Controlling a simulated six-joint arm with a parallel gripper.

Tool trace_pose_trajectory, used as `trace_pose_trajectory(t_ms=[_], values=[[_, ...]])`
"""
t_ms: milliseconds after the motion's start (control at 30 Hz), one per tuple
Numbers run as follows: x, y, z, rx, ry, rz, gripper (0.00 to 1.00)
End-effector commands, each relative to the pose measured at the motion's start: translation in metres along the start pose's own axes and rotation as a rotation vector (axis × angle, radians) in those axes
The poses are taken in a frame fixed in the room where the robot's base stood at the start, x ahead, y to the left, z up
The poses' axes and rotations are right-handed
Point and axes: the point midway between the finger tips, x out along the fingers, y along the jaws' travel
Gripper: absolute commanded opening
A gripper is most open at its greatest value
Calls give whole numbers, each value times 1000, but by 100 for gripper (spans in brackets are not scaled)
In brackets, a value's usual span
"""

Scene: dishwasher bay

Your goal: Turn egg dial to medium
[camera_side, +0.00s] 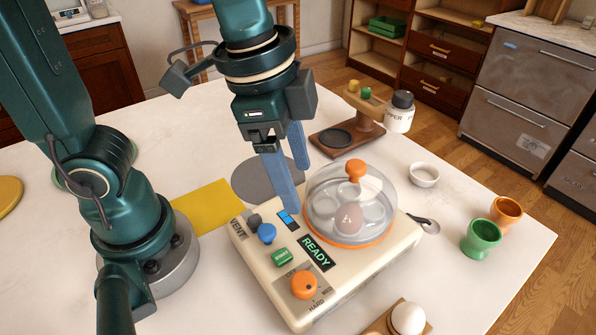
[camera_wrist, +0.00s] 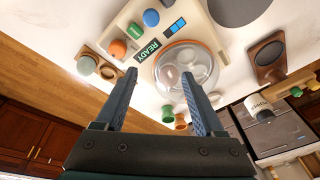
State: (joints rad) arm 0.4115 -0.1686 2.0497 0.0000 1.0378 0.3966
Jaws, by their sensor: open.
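The cream egg cooker (camera_side: 270,270) stands on the white table with its display reading READY. Its orange dial (camera_side: 304,286) is at the front corner, with HARD printed below it; the other dial marks are too small to read surely. In the wrist view the dial (camera_wrist: 117,49) lies beyond the left finger. The clear dome lid (camera_side: 350,205) with an orange knob covers the egg tray, and one brown egg (camera_side: 348,218) shows inside. My gripper (camera_side: 298,190) is open and empty, above the back left of the cooker, away from the dial.
A green button (camera_side: 282,257), blue knob (camera_side: 267,233) and grey knob (camera_side: 254,220) share the panel. A white egg (camera_side: 408,318) sits on a wooden holder in front. Green (camera_side: 481,238) and orange (camera_side: 507,212) cups and a white bowl (camera_side: 424,174) stand right.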

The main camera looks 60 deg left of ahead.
Motion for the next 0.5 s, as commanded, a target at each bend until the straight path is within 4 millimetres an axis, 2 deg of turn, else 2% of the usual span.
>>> trace_pose_trajectory(t_ms=[100, 233, 400, 500], values=[[20, 29, -15, 176, -78, 61, 71], [37, 55, -20, 295, -140, 100, 71], [51, 75, -15, 367, -190, 124, 71], [57, 77, -13, 373, -192, 125, 71]])
